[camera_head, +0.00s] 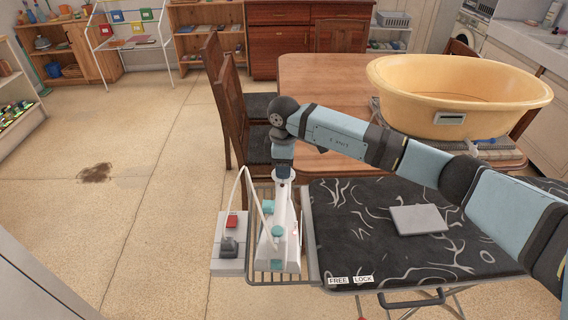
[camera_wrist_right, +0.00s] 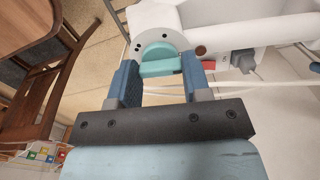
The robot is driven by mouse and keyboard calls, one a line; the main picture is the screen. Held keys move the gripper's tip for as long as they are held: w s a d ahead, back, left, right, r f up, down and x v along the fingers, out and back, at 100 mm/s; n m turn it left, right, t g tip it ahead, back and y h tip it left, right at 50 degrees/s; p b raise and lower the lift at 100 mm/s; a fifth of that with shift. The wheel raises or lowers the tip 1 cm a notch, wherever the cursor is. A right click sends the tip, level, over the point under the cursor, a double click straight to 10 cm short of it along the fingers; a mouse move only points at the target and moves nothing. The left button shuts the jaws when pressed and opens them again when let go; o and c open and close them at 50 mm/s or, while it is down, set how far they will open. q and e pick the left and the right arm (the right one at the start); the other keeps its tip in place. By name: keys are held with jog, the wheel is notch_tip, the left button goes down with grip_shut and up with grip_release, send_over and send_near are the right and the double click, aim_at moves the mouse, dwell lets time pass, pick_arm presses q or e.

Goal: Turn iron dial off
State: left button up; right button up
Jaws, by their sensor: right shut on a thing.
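The white and teal iron (camera_head: 290,252) stands on a wire rack at the left end of the ironing board. My right gripper (camera_head: 284,172) reaches down onto its top end. In the right wrist view, the teal round dial (camera_wrist_right: 160,60) of the iron lies between the two blue fingers of my right gripper (camera_wrist_right: 161,82), which is shut on its raised bar. Small dark marks show around the dial, but the setting cannot be read. In the head view the gripper hides the dial. My left gripper is not in view.
The patterned ironing board (camera_head: 350,215) has a grey flat pad (camera_head: 418,219) on it. A grey socket box (camera_head: 226,266) with a red switch stands left of the iron, with a white cord between. Wooden chairs (camera_head: 237,110) and a table with a yellow tub (camera_head: 450,80) are behind.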

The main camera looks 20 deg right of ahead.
dwell(0.3)
jog(key=o, duration=0.9)
jog(key=shift+r, duration=0.25)
notch_tip(320, 180, up, 13)
jog(key=shift+r+b, duration=0.2)
jog(key=shift+b, duration=0.4)
